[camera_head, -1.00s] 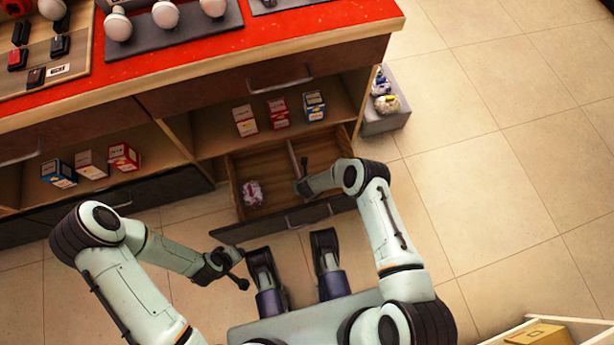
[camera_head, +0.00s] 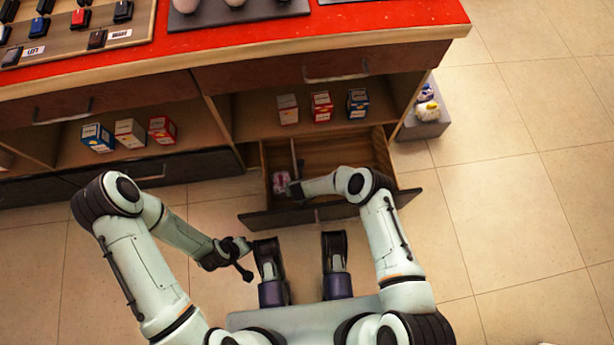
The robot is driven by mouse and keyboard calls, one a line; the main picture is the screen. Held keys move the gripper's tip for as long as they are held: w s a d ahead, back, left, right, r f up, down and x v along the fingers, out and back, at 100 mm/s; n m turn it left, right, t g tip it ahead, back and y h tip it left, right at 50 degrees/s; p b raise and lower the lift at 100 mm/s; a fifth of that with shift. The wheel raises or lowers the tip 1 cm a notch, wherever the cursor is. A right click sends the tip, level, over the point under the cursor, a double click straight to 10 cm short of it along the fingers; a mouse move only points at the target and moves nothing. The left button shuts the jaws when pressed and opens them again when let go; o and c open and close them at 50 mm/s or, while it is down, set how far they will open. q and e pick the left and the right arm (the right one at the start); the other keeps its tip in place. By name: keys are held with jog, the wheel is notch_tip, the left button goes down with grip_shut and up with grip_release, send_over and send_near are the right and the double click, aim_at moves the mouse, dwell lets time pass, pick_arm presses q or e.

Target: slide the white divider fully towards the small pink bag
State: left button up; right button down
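The open wooden drawer (camera_head: 350,150) juts out from the counter. The thin pale divider (camera_head: 295,158) stands in its left part, running front to back. The small pink bag (camera_head: 281,180) lies to the left of the divider, in the narrow left section, and is partly hidden. My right gripper (camera_head: 293,189) is down inside the drawer by the divider and right beside the bag. Its fingers are too small and dark to show whether they are open. My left gripper (camera_head: 245,265) hangs outside the drawer, in front and to the left, touching nothing.
Several small boxes (camera_head: 321,107) stand on the shelf behind the drawer, and others (camera_head: 130,132) on the left shelf. The red countertop (camera_head: 330,45) overhangs above. A grey bin (camera_head: 424,127) with bags stands right of the counter. The tiled floor (camera_head: 500,220) at right is clear.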

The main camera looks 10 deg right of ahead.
pick_arm(q)
jog(key=shift+s+f, duration=0.15)
jog(key=shift+s, duration=0.05)
pick_arm(e)
jog(key=shift+a, duration=0.4)
jog(key=c, duration=1.2)
grip_release()
jog(key=shift+a, duration=0.15)
jog(key=shift+o, duration=0.2)
pick_arm(q)
jog(key=shift+w, duration=0.1)
pick_arm(e)
jog(key=shift+r, duration=0.1)
pick_arm(q)
jog(key=w+d+r+t+p, duration=0.1)
jog(key=w+r+p, duration=0.2)
jog(key=r, duration=0.2)
jog(key=s+d+r+g+h+p, duration=0.1)
jog(key=s+d+r+p, duration=0.2)
jog(key=s, duration=0.2)
jog(key=shift+r+m+g, duration=0.3)
jog(key=shift+m, duration=0.1)
pick_arm(e)
jog(key=v, duration=1.3)
jog(key=shift+s, duration=0.15)
pick_arm(q)
jog(key=shift+a, duration=0.1)
